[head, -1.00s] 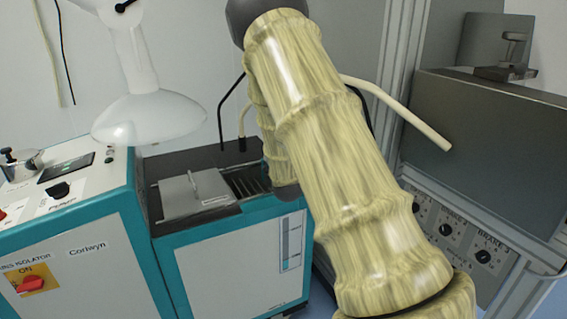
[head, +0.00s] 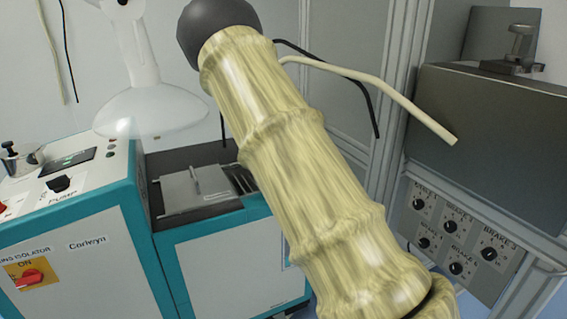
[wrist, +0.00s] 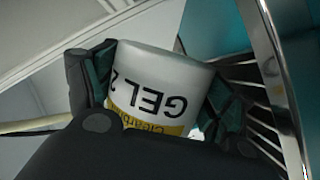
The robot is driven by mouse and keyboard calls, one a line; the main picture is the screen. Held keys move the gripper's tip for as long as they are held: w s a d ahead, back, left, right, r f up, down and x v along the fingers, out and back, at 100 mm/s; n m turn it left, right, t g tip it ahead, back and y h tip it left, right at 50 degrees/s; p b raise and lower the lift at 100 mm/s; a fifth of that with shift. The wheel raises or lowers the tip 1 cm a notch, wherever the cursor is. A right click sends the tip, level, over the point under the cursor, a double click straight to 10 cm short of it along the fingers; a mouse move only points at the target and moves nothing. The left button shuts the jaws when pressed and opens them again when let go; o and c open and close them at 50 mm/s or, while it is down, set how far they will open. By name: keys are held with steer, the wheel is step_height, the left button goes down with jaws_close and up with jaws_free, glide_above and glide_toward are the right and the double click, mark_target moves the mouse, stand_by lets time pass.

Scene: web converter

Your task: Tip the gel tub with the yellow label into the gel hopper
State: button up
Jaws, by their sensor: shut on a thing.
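In the wrist view my gripper (wrist: 160,95) is shut on a white tub (wrist: 152,72), with one dark finger on each side. The tub reads "GEL 2" upside down in that view, above a yellow label band (wrist: 150,122). Its mouth and contents are not visible. Slats and a shiny metal edge (wrist: 272,60) lie close to its right. In the head view my arm hides the gripper and tub. The teal machine's dark top, likely the gel hopper (head: 178,160), has a grey handled lid (head: 197,191) and a slatted opening (head: 243,180) partly behind my arm.
A teal control cabinet (head: 75,235) with a red switch stands at left. A clear domed hood (head: 150,110) hangs above the machine. A pale hose (head: 375,82) and a black cable pass behind my arm. A grey box (head: 500,130) and brake panel (head: 460,235) stand at right.

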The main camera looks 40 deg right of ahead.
steer(key=shift+f, duration=0.1)
steer(key=shift+w+a+r+n+h, duration=0.15)
steer(key=shift+r+n, duration=0.35)
steer(key=shift+n, duration=0.3)
steer(key=shift+a+r+n+h, duration=0.15)
steer(key=shift+r+n, duration=0.3)
steer(key=shift+n, duration=0.35)
steer(key=shift+w+a+r+n+h, duration=0.2)
steer(key=shift+r+n, duration=0.25)
steer(key=shift+n, duration=0.4)
steer(key=shift+w+a+r+n+h, duration=0.1)
steer(key=shift+a+r+n, duration=0.25)
steer(key=shift+n, duration=0.5)
steer(key=shift+w+a+r+n+t+h+b, duration=0.1)
steer(key=shift+w+a+r+n+t+b, duration=0.2)
steer(key=shift+n, duration=0.6)
steer(key=shift+w+a+r+n+t+h+b, duration=0.1)
steer(key=shift+a+r+n+t+b, duration=0.25)
steer(key=shift+n, duration=0.55)
steer(key=shift+w+a+r+n+t+h+b, duration=0.15)
steer(key=shift+a+r+n+b, duration=0.2)
steer(key=shift+n, duration=0.55)
